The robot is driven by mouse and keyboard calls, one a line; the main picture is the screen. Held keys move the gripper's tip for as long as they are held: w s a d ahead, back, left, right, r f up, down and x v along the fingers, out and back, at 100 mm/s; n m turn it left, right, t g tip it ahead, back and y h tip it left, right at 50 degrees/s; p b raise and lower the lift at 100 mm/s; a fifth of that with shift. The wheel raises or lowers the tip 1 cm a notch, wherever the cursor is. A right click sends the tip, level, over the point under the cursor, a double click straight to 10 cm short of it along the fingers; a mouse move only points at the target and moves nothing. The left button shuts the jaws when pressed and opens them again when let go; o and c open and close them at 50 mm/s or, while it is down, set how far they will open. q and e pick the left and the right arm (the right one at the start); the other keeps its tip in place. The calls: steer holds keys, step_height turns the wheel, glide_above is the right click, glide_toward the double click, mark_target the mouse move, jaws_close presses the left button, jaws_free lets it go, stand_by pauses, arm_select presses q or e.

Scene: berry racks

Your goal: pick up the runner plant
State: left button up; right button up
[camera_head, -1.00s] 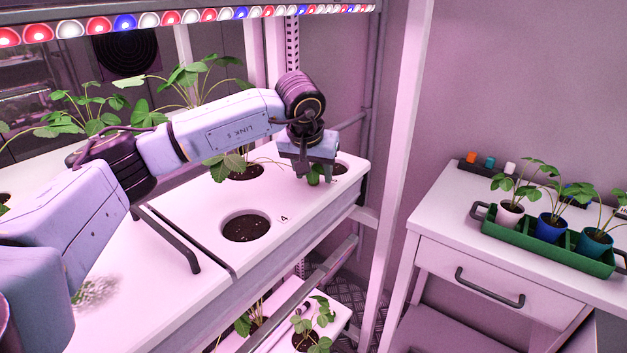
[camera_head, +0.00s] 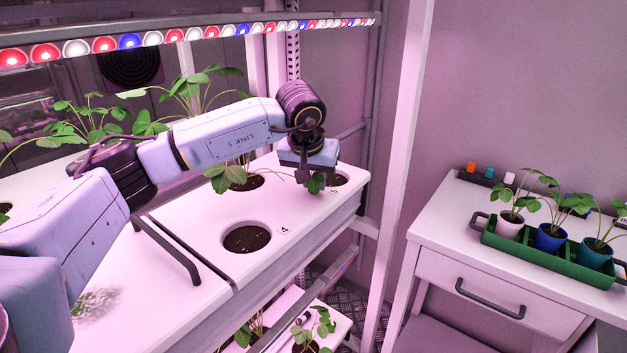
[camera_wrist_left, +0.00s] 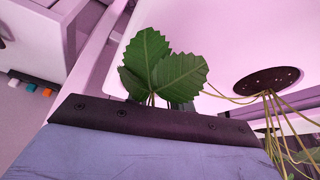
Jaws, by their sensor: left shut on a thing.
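The runner plant (camera_head: 316,183) is a small cluster of green toothed leaves by the far right hole of the white rack tray. My left gripper (camera_head: 303,178) is above the tray there, shut on the plant. In the left wrist view, the runner plant's leaves (camera_wrist_left: 160,66) stand up just past the dark edge of the gripper (camera_wrist_left: 150,118). The fingertips are hidden there. Thin runner stems (camera_wrist_left: 232,98) trail from the leaves toward a larger plant at the right. My right gripper is not in view.
The white rack tray (camera_head: 200,222) has an empty soil hole (camera_head: 247,238) marked 4. Larger plants (camera_head: 190,85) stand behind my arm, under an LED bar (camera_head: 185,35). At right, a white table (camera_head: 440,222) holds a green tray (camera_head: 545,262) with three potted plants.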

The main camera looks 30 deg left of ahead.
mark_target(314, 183)
arm_select(q)
steer(key=shift+r+p, duration=0.4)
steer(key=shift+r, duration=0.2)
step_height(314, 183, up, 2)
steer(key=shift+r+p, duration=0.2)
steer(key=shift+p, duration=0.85)
steer(key=s, duration=0.2)
steer(key=s+d+b, duration=0.1)
steer(key=shift+s+f, duration=0.15)
steer(key=shift+f, duration=0.25)
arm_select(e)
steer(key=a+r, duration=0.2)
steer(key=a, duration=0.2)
arm_select(q)
steer(key=s, duration=0.2)
steer(key=s+d, duration=0.1)
steer(key=s, duration=0.1)
steer(key=s+d+b, duration=0.2)
steer(key=s+d, duration=0.1)
steer(key=s, duration=0.7)
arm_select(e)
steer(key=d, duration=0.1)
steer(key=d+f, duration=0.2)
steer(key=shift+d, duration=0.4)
